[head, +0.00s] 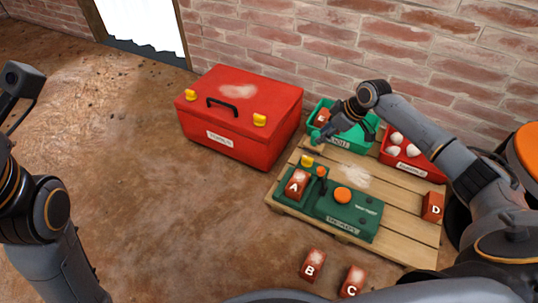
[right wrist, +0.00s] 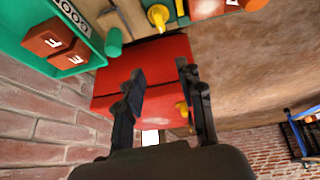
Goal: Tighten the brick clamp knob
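The green tester (head: 330,213) lies on a wooden pallet. Brick A (head: 297,184) sits at its left end. A yellow knob (head: 307,161) stands just behind the brick, and an orange round knob (head: 343,195) sits to the right; I cannot tell for sure which is the clamp knob. The yellow knob also shows at the top of the right wrist view (right wrist: 158,15). My right gripper (head: 318,139) is behind the yellow knob, beside the green bin. In the right wrist view its fingers (right wrist: 163,88) are apart with nothing between them. My left gripper is out of view.
A red toolbox (head: 238,115) stands left of the pallet (head: 408,245). A green bin (head: 352,142) with bricks and a red bin (head: 410,163) are behind it, near the wall. Brick D (head: 432,207) is at right; bricks B (head: 312,264) and C (head: 353,281) lie in front.

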